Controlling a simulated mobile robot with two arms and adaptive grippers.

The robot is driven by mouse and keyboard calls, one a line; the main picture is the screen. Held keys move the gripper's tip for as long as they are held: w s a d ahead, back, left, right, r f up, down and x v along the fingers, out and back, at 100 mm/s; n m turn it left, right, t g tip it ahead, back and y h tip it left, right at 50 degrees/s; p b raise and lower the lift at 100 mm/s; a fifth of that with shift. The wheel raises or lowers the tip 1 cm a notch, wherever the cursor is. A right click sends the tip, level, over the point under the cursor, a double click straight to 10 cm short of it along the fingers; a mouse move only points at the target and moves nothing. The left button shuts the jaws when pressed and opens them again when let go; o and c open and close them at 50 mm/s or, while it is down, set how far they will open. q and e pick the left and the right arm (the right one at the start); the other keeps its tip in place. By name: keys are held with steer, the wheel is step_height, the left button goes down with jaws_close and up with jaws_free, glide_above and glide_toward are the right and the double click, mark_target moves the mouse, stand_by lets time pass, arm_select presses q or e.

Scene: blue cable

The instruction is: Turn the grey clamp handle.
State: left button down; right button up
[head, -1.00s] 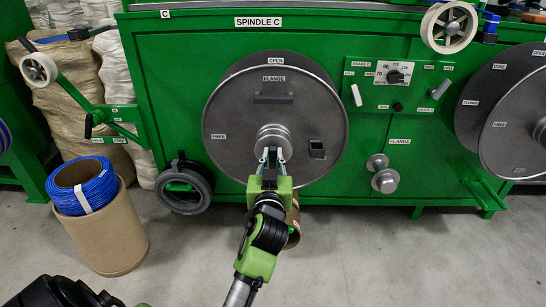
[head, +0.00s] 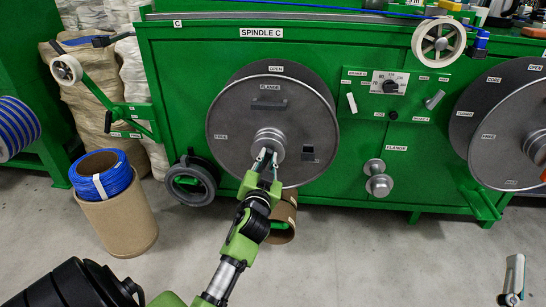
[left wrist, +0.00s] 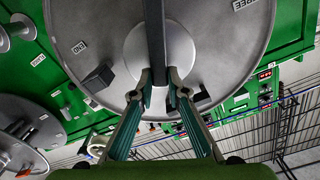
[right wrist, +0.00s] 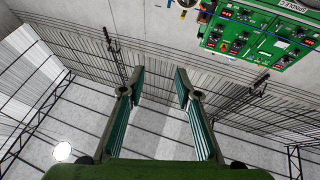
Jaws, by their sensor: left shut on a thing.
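The grey clamp handle shows in the left wrist view as a dark straight bar (left wrist: 156,40) across the round hub (left wrist: 180,55) of the big grey flange. My left gripper (left wrist: 159,88) has its fingertips on both sides of the bar's lower end, shut on it. In the head view my left gripper (head: 264,156) reaches the hub (head: 268,141) of the flange (head: 230,120) from below and hides the handle. My right gripper (right wrist: 158,80) is open and empty in the right wrist view.
The green machine front (head: 385,150) carries a knob panel (head: 388,95) and a smaller grey hand knob (head: 378,180). A grey ring (head: 190,181) hangs at the lower left. A cardboard drum (head: 118,225) with blue cable (head: 103,180) stands left. The floor at right is clear.

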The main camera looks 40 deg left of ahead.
arm_select(q)
steer(key=m+p, duration=0.2)
steer(key=m, duration=0.1)
steer(key=shift+w+d+m, duration=0.1)
steer(key=shift+d+m, duration=0.1)
steer(key=shift+m, duration=0.1)
steer(key=shift+w+d+f+m+p, duration=0.1)
steer(key=shift+f+m+p, duration=0.2)
steer(key=shift+m, duration=1.35)
steer(key=shift+d+f+m+p, duration=0.15)
steer(key=shift+m+p, duration=0.25)
steer(key=shift+m, duration=1.2)
steer(key=shift+w+a+f+m+p, duration=0.1)
steer(key=shift+f+m+p, duration=0.2)
steer(key=shift+m, duration=1.35)
arm_select(e)
steer(key=s+d+f+g+h, duration=0.1)
steer(key=f+g, duration=0.4)
steer(key=f, duration=0.5)
steer(key=s+d+f+g+h, duration=0.2)
steer(key=f+g, duration=0.4)
steer(key=f, duration=0.5)
steer(key=shift+d+f+g+h, duration=0.15)
steer(key=shift+d+g+h, duration=0.2)
steer(key=shift+d, duration=0.25)
arm_select(q)
steer(key=c, duration=2)
jaws_free()
steer(key=shift+o, duration=0.2)
